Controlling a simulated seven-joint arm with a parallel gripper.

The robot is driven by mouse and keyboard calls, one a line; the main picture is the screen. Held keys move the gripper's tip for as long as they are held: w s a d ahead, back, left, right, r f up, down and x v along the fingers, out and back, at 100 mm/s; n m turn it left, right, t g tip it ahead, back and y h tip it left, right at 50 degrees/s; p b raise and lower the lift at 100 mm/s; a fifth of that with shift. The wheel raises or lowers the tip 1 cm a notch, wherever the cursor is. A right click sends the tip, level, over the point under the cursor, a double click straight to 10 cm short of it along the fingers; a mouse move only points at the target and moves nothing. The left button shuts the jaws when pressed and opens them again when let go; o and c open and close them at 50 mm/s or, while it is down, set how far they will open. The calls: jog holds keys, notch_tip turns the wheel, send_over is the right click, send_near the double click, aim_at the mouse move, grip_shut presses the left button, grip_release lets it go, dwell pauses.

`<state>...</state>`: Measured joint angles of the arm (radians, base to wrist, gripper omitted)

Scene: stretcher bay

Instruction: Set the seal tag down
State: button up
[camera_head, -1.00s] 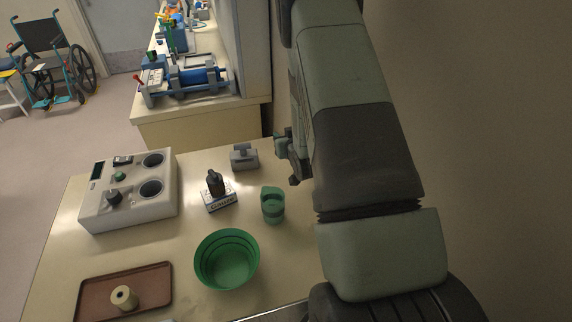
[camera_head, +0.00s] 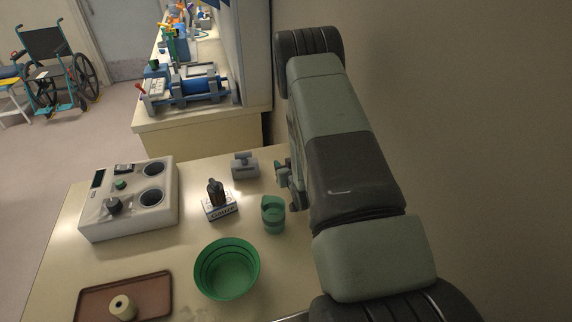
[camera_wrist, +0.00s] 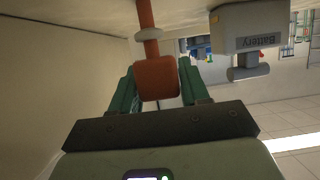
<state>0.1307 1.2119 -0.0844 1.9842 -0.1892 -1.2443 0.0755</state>
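In the wrist view, an orange-brown piece, which I take to be the seal tag (camera_wrist: 157,80), has a blocky end between the two green fingers of my gripper (camera_wrist: 160,88). A thin stem runs from the block through a pale ring to the top of the picture. The fingers lie against both sides of the block. In the head view my gripper (camera_head: 283,172) shows only in part beside my arm, near the right side of the table, and the tag is hidden there.
A grey block labelled Battery (camera_wrist: 250,30) stands close by; it also shows in the head view (camera_head: 245,168). On the table (camera_head: 190,270) are a green cup (camera_head: 273,215), a green bowl (camera_head: 226,285), a small dark-topped item (camera_head: 217,202), a white device (camera_head: 128,215) and a brown tray (camera_head: 92,303).

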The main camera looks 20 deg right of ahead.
jog(key=o, duration=0.3)
jog(key=shift+o, duration=0.2)
jog(key=shift+r, duration=0.1)
jog(key=v, duration=1.2)
notch_tip(320, 180, up, 22)
jog(key=a+g, duration=0.3)
jog(key=g, duration=0.1)
jog(key=s+a+r+g, duration=0.2)
jog(key=s+r, duration=0.4)
jog(key=s, duration=0.6)
jog(key=s+a+r+g, duration=0.2)
jog(key=s+r, duration=0.5)
jog(key=s, duration=0.5)
jog(key=shift+s+a+r, duration=0.25)
jog(key=shift+a+r, duration=0.05)
jog(key=shift+a, duration=0.35)
